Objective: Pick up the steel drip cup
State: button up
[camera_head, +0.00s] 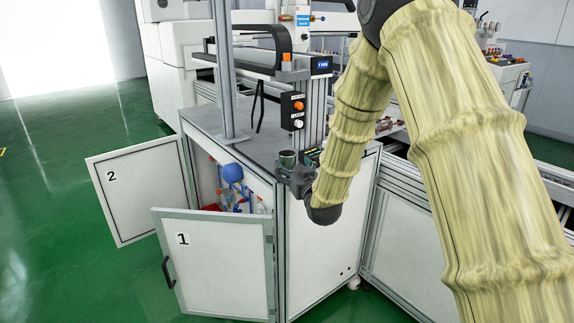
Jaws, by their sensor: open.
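A small dark grey-green cup (287,157) stands upright near the front edge of the grey worktop; it looks like the steel drip cup, but it is small in view. My gripper (284,172) is open right at the cup, just below and in front of it in the picture. The arm comes down from the upper right in a pale yellow sleeve. The fingers are small and dark, and I cannot tell whether they touch the cup or stand around it.
Cabinet doors 1 (215,262) and 2 (138,190) stand open below the worktop (205,121), showing a blue ball-like item (232,173). A metal post (224,70) and a button box (292,110) rise behind. The green floor at left is clear.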

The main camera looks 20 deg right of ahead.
aim_at(290, 161)
jog(key=shift+w+d+r, duration=0.1)
jog(key=shift+w, duration=3.45)
jog(key=c, duration=1.1)
